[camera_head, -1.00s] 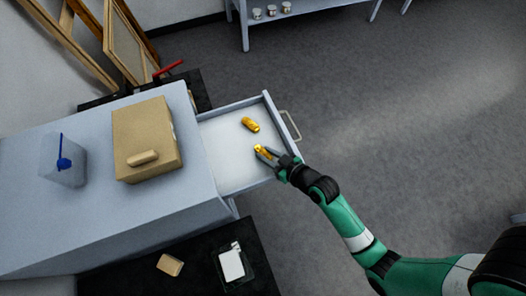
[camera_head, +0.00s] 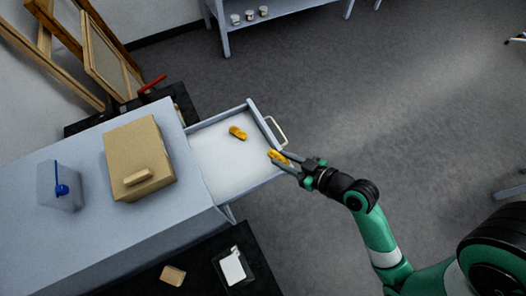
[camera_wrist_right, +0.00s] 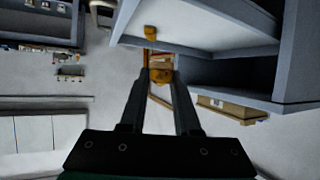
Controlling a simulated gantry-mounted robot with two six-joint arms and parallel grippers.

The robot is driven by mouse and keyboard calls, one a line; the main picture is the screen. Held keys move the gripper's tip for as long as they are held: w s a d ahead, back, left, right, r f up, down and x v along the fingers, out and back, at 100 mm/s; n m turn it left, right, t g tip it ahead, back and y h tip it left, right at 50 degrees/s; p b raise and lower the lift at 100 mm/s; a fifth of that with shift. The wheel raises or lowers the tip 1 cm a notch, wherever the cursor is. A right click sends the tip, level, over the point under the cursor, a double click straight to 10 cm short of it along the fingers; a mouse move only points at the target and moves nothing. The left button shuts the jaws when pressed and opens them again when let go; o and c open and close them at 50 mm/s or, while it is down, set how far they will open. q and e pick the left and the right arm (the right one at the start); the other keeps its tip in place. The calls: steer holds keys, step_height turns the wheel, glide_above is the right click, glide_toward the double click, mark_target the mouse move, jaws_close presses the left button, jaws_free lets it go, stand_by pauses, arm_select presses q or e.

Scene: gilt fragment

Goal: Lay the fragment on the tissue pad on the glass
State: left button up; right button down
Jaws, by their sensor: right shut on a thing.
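My right gripper (camera_head: 281,160) is shut on a gold fragment (camera_head: 277,155), held above the front right edge of the open drawer. In the right wrist view the fragment (camera_wrist_right: 158,75) shows between the fingertips. A second gold piece (camera_head: 238,133) lies on the white floor of the drawer (camera_head: 215,160). The white tissue pad (camera_head: 233,268) lies on the dark glass pane (camera_head: 248,262) at the bottom, on a black surface, well below and left of the gripper in the picture. My left gripper is not in view.
The grey cabinet top (camera_head: 75,225) carries a cardboard box (camera_head: 150,150) with a tan block on it and a clear container (camera_head: 55,185) with a blue item. Another tan block (camera_head: 172,275) lies left of the pad. Open floor (camera_head: 350,120) is at right.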

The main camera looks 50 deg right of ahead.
mark_target(283, 157)
steer(key=v, duration=0.1)
steer(key=p+v, duration=0.1)
steer(key=v, duration=0.1)
steer(key=p+v, duration=0.1)
steer(key=shift+d+r, duration=0.3)
steer(key=shift+d, duration=0.05)
arm_select(q)
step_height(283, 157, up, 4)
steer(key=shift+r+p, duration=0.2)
steer(key=shift+p, duration=0.3)
arm_select(e)
steer(key=shift+s, duration=0.55)
